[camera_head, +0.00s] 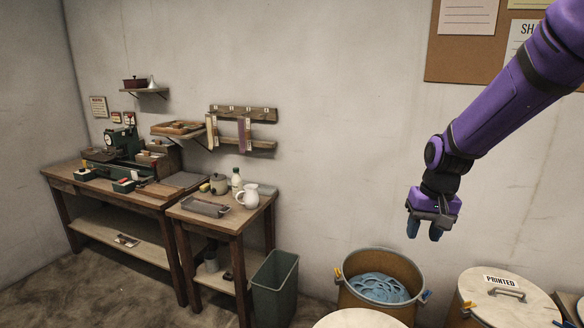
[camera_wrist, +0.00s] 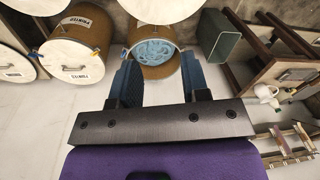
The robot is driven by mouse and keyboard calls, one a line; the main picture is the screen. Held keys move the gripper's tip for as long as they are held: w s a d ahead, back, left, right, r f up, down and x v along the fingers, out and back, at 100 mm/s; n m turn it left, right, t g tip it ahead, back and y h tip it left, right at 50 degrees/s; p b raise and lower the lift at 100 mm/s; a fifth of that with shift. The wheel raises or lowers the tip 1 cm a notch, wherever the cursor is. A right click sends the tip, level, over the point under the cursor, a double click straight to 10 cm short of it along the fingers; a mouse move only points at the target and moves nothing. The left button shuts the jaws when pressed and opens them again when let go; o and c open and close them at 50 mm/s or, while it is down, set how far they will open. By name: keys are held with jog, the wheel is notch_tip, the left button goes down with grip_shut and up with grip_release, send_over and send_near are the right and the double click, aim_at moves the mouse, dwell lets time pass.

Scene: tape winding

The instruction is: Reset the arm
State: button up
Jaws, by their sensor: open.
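My purple arm comes down from the upper right in the head view. My gripper (camera_head: 425,228) hangs in the air above and to the right of an open drum, pointing down. In the wrist view my gripper (camera_wrist: 158,85) shows two blue fingers apart with nothing between them. The open drum (camera_head: 408,270) holds a coil of blue material (camera_head: 378,288). The drum (camera_wrist: 148,72) and the blue coil (camera_wrist: 153,52) also show beyond the fingers in the wrist view. The gripper touches nothing.
A lidded drum marked "PRINTED" (camera_head: 495,300) stands right of the open one. A green bin (camera_head: 275,285) stands left of it, beside a small wooden table (camera_head: 225,222) with a jug (camera_head: 248,196). A workbench (camera_head: 115,192) stands further left. A corkboard (camera_head: 450,55) hangs behind my arm.

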jog(key=s+r+t, duration=0.1)
jog(key=s+r, duration=0.4)
jog(key=s, duration=0.3)
jog(key=s+d+r+n+t, duration=0.1)
jog(key=s+r+t, duration=0.1)
jog(key=s+r, duration=0.3)
jog(key=s+r+t, duration=0.1)
jog(key=s+r, duration=0.4)
jog(key=s, duration=0.7)
jog(key=shift+d+r+t+h, duration=0.2)
jog(key=shift+r+t+h, duration=0.1)
jog(key=shift+h, duration=0.1)
